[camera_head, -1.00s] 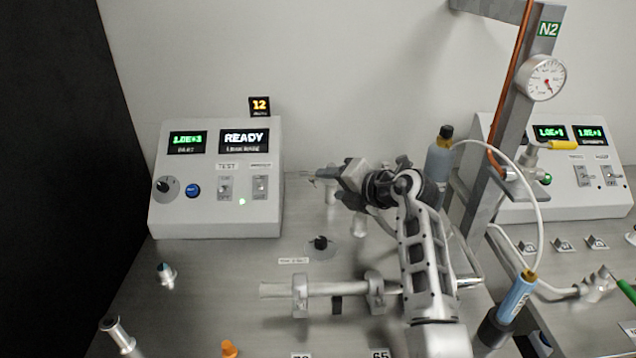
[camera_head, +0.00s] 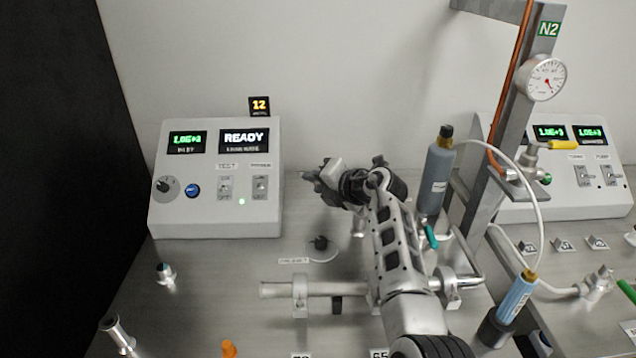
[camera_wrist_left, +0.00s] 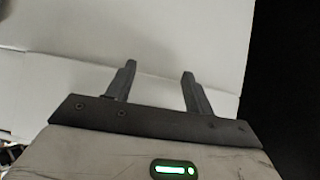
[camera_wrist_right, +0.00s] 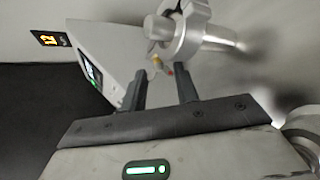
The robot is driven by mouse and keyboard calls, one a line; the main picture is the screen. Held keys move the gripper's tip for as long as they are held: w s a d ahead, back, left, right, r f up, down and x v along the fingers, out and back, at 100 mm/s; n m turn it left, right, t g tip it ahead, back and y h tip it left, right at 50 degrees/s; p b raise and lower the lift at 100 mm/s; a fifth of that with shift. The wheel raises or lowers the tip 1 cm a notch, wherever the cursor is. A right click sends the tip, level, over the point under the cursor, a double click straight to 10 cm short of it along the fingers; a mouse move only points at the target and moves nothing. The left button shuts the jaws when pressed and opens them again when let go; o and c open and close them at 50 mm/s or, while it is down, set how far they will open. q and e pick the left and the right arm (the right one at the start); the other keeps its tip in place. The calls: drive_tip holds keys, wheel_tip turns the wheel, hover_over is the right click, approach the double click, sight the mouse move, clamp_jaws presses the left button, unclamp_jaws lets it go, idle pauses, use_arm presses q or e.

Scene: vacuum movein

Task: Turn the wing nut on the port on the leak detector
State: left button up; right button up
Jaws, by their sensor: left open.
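The leak detector (camera_head: 216,185) is the light grey console at the left, with its screen reading READY. My right gripper (camera_head: 314,178) is just right of it, over the bench, and hides most of the port there. In the right wrist view a silver clamp on the port (camera_wrist_right: 190,32) lies just beyond the fingertips; a stubby silver piece on it (camera_wrist_right: 158,27) may be the wing nut, but I cannot tell for sure. The right fingers (camera_wrist_right: 162,82) are apart with nothing held between them. My left gripper (camera_wrist_left: 158,82) is open and empty, facing a pale surface; it is outside the head view.
A horizontal metal tube (camera_head: 275,290) in clamps lies in front on the bench. A black knob (camera_head: 320,242) sits behind it. A blue-grey cylinder (camera_head: 436,182) and the N2 post (camera_head: 512,110) stand right of my right arm. A dark panel (camera_head: 50,190) bounds the left.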

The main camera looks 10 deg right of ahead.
drive_tip(key=shift+n+g+h, duration=0.3)
drive_tip(key=shift+n+h, duration=0.1)
drive_tip(key=shift+h, duration=0.1)
drive_tip(key=o, duration=1)
drive_tip(key=b+v, duration=0.1)
drive_tip(key=v, duration=1.5)
drive_tip(key=shift+s+a, duration=0.1)
